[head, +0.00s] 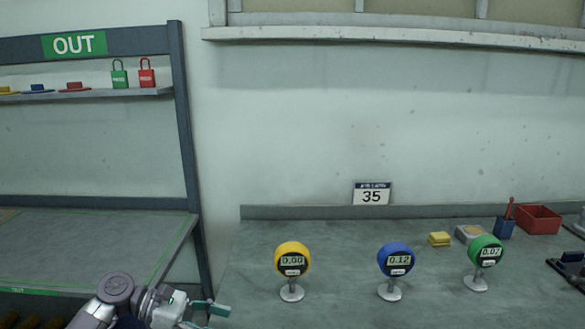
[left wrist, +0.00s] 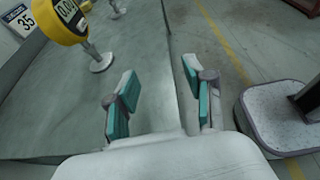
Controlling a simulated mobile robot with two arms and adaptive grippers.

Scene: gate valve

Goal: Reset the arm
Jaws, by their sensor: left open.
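My left arm comes in at the lower left of the head view. Its gripper (head: 208,309) is low, in front of the grey bench and left of the yellow gauge. In the left wrist view the left gripper (left wrist: 158,88) is open, with nothing between its teal-padded fingers. One finger overlaps the bench top and the other overlaps the floor beyond the bench edge. My right gripper shows in neither view.
The bench (head: 340,240) holds a yellow gauge (head: 292,258), a blue gauge (head: 396,258) and a green gauge (head: 485,251). A red bin (head: 538,218) stands at the back right. A shelf marked OUT (head: 178,120) holds two padlocks at left. Open floor (left wrist: 222,62) lies beside the bench.

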